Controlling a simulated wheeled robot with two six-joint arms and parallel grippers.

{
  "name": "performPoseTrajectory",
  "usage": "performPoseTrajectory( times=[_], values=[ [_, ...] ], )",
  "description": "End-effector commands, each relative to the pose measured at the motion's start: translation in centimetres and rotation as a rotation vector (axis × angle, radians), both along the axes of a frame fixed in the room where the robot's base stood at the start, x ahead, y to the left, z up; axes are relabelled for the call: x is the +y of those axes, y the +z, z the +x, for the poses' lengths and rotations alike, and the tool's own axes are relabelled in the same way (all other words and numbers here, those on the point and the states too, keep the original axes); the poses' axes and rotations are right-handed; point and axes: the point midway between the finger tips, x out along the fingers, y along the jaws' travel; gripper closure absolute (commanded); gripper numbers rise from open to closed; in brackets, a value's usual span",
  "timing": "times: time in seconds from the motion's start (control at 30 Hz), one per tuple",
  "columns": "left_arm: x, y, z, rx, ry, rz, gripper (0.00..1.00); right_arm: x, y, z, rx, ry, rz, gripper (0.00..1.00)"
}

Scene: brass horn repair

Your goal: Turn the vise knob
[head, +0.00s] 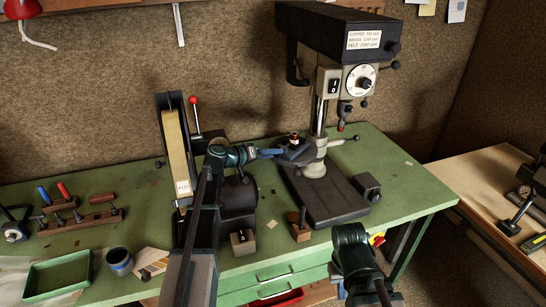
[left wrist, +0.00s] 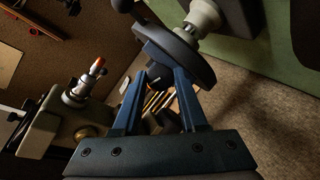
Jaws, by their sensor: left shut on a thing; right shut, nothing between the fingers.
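The drill press (head: 338,60) stands at the back of the green bench, with a small dark vise (head: 303,157) on its round table. My left gripper (head: 282,152) reaches to the vise from the left. In the left wrist view its two blue fingers (left wrist: 163,78) are shut on a small dark piece at the round table (left wrist: 178,57), which I take as the vise knob; the fingers hide most of it. My right gripper (head: 383,292) is shut and empty, low at the front, beside the bench.
The press's chuck (head: 341,117) hangs above the table; its orange tip (left wrist: 98,64) shows in the left wrist view. A belt sander (head: 175,150), wooden block (head: 300,230) and green tray (head: 57,273) share the bench.

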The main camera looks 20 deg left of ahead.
Motion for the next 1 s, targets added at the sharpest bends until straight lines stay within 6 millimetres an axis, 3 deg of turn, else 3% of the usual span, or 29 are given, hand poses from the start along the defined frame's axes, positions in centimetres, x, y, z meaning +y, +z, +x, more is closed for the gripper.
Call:
performPoseTrajectory(
  times=[0.4,1.0],
  values=[
    [0.1,-0.3,0.0,0.087,-0.002,-0.178,1.0,0.0,-1.4,0.0,0.0,-0.001,0.0,1.0],
    [0.2,-0.2,0.0,0.103,-0.001,-0.215,1.0,0.0,-1.5,0.0,0.0,-0.001,0.0,1.0]
  ],
)
